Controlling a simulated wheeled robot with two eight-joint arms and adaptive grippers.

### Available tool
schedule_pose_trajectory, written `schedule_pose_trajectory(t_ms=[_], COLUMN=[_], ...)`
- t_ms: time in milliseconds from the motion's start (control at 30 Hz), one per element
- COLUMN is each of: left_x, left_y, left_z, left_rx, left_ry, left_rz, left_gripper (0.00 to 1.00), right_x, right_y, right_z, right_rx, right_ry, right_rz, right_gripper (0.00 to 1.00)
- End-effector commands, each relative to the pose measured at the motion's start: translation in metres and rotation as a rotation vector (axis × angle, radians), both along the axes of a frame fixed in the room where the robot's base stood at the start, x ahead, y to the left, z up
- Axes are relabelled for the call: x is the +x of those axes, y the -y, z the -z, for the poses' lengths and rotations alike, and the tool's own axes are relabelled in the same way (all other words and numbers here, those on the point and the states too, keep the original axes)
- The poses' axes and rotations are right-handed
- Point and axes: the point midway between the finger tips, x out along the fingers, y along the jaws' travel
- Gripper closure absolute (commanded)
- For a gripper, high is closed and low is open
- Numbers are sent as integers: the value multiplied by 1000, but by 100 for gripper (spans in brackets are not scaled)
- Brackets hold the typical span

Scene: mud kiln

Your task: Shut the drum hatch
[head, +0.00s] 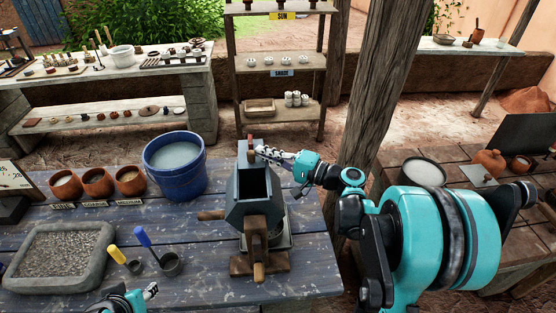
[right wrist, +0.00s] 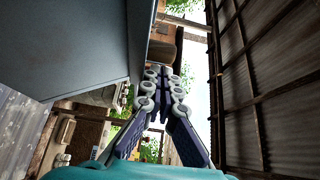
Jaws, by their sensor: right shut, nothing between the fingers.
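The grey drum (head: 242,213) stands on a wooden stand (head: 262,265) on the blue plank table. Its top opening is uncovered and dark inside. In the right wrist view, the shut fingertips (right wrist: 163,78) are beside a large grey panel (right wrist: 70,45). My left gripper (head: 150,292) shows only partly at the bottom edge.
A blue bucket (head: 175,184) stands left of the drum. Brown pots (head: 96,182), a stone gravel tray (head: 98,246) and two scoops (head: 170,264) are farther left. A wooden post (head: 385,85) rises behind my right arm.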

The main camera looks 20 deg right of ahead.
Motion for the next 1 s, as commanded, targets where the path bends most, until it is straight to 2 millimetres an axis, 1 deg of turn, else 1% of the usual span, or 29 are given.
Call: schedule_pose_trajectory(t_ms=[100,200,500,567,667,900,1000], left_x=[0,0,0,0,0,0,0], left_y=[0,0,0,0,0,0,0], left_z=[3,3,3,3,1,-7,-9], left_rx=[0,0,0,0,0,0,0], left_ry=[0,0,0,0,0,0,0], left_rz=[0,0,0,0,0,0,0], left_gripper=[60,60,60,60,60,60,60], right_x=[8,11,11,8,-7,-67,-85], right_y=[-7,-9,-9,-9,-14,-31,-36], right_z=[1,0,0,-1,-1,-2,-2], right_rx=[0,0,0,0,0,0,0], right_ry=[0,0,0,0,0,0,0], right_rz=[-1,0,1,1,1,2,2], right_gripper=[100,100,100,100,100,100,100])
